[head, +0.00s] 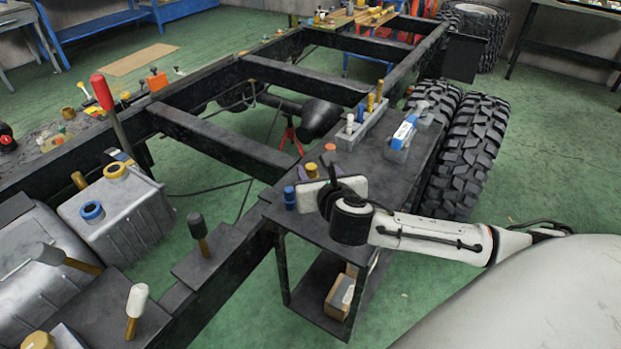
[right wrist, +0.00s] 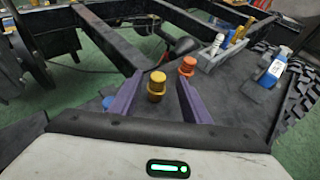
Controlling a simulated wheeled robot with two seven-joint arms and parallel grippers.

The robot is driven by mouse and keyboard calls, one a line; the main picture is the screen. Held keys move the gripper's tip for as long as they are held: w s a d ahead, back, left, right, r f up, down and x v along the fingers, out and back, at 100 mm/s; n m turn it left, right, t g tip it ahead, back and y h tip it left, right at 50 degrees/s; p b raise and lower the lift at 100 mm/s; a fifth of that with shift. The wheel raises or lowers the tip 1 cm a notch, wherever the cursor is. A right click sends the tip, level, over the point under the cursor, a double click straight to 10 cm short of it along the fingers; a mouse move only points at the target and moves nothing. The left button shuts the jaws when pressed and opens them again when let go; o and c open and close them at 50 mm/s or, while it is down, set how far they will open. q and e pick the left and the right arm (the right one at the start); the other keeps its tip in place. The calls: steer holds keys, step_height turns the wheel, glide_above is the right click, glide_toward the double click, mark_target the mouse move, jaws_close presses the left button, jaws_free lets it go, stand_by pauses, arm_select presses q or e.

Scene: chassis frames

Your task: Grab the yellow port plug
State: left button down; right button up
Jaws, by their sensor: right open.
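The yellow port plug (right wrist: 157,87) stands upright on the dark side shelf. In the right wrist view it shows between the two purple fingers of my right gripper (right wrist: 160,78), with a gap on both sides. In the head view the plug (head: 312,169) is partly hidden by the gripper, and only its top shows clearly. My right gripper (head: 318,177) is open, low over the shelf and close to the plug; I cannot tell if it touches. My left gripper is out of view.
An orange plug (right wrist: 188,66) stands just beyond, and a blue plug (head: 289,197) stands on the near side. A grey holder (head: 362,127) with tools and a blue-white bottle (head: 403,132) are farther along the shelf (head: 398,172). Large tyres (head: 473,150) flank it.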

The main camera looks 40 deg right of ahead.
mark_target(312, 171)
steer(key=x, duration=0.3)
steer(key=shift+w+f+b, duration=0.25)
steer(key=shift+f+b, duration=0.05)
steer(key=shift+f, duration=0.25)
steer(key=shift+w+f, duration=0.1)
steer(key=shift+w, duration=0.2)
steer(key=shift+d, duration=0.1)
steer(key=c, duration=1.1)
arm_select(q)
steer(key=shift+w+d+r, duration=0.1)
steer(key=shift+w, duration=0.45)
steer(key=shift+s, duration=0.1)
